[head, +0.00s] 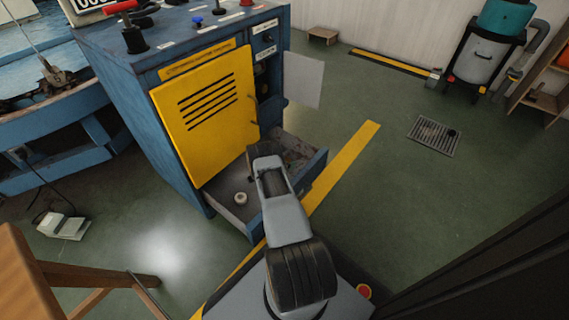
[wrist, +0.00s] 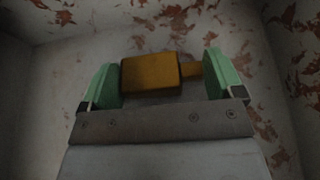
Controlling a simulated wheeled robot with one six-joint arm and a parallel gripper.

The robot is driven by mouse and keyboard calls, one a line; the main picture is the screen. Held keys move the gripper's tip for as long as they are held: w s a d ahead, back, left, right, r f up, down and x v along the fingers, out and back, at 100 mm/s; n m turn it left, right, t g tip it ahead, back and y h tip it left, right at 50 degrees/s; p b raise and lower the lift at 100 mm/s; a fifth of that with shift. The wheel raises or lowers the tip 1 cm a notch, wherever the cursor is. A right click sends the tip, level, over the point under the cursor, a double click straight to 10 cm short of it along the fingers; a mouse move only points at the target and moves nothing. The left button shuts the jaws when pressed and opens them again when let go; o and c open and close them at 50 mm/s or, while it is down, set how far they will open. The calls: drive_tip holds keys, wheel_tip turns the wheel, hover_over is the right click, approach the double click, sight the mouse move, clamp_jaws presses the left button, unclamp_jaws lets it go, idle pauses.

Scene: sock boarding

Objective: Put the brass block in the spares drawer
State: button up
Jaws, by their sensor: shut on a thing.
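The brass block (wrist: 150,74) is between the two green fingers of my gripper (wrist: 161,76) in the wrist view. Its wide body is by the left finger, and a narrower stub reaches to the right finger. My gripper is shut on it. The open drawer (head: 318,170) sits low in the blue cabinet in the head view, and my arm reaches over it. Scuffed pale walls with rust-coloured patches surround the gripper in the wrist view. The gripper and block are hidden behind my arm in the head view. I cannot tell whether the block touches the drawer floor.
A small pale round thing (head: 240,198) lies in the drawer's left part. The yellow panel (head: 207,110) of the blue cabinet (head: 130,85) rises above the drawer. A pale flap (head: 303,79) sticks out at right. A wooden stool (head: 60,280) stands front left.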

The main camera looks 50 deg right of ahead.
drive_tip(key=shift+r, duration=0.15)
drive_tip(key=o, duration=0.9)
drive_tip(key=shift+c, duration=0.2)
drive_tip(key=p+v, duration=0.5)
drive_tip(key=v, duration=0.7)
drive_tip(key=shift+w+r, duration=0.1)
drive_tip(key=s+a+r+m+g+y, duration=0.1)
drive_tip(key=a+r+m, duration=0.3)
drive_tip(key=r, duration=0.5)
drive_tip(key=s+a+r+m+g+y, duration=0.1)
drive_tip(key=a+r+m+y, duration=0.15)
drive_tip(key=r, duration=0.55)
drive_tip(key=s+a+r+m+g+y, duration=0.1)
drive_tip(key=a+r+m, duration=0.35)
drive_tip(key=r, duration=0.45)
drive_tip(key=s+a+r+m+t+y, duration=0.2)
drive_tip(key=s+a+r+m+y, duration=0.2)
drive_tip(key=a, duration=0.6)
drive_tip(key=s+a+r+m+t+y, duration=0.2)
drive_tip(key=s+a+r+m+y, duration=0.2)
drive_tip(key=s+a+r, duration=0.4)
drive_tip(key=s+a+y, duration=0.1)
drive_tip(key=s+a, duration=0.1)
drive_tip(key=s, duration=0.1)
drive_tip(key=shift+s+r, duration=0.2)
drive_tip(key=shift+r, duration=0.2)
